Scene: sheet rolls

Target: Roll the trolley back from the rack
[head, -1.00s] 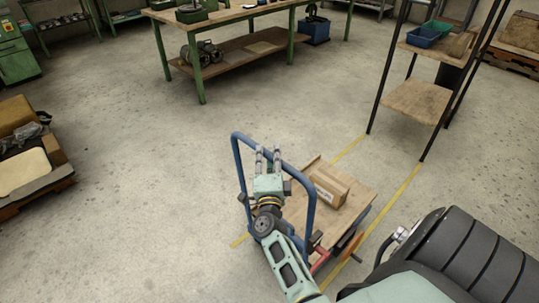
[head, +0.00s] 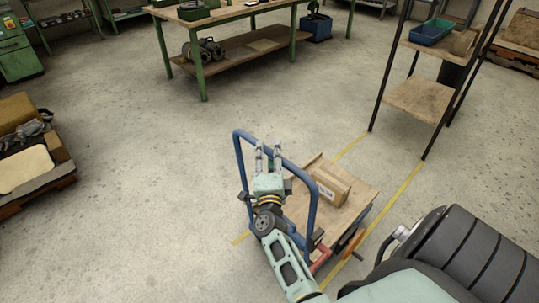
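The trolley has a wooden deck (head: 300,208) and a blue tube push handle (head: 240,160), standing upright at its near left end. A cardboard box (head: 332,187) lies on the deck. My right gripper (head: 268,148) is at the handle's top bar, with its two fingers apart and pointing away from me. The fingers overlap the bar in the view; I cannot tell whether they touch it. My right arm hides part of the handle and the deck's near side. My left gripper is not in view.
The rack (head: 418,100), with dark posts, wooden shelves and a blue bin (head: 425,34), stands beyond the trolley. Yellow floor lines (head: 398,190) run along the trolley's sides. A green-legged workbench (head: 201,80) is at the back. A loaded pallet (head: 35,165) is at left. Floor between them is clear.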

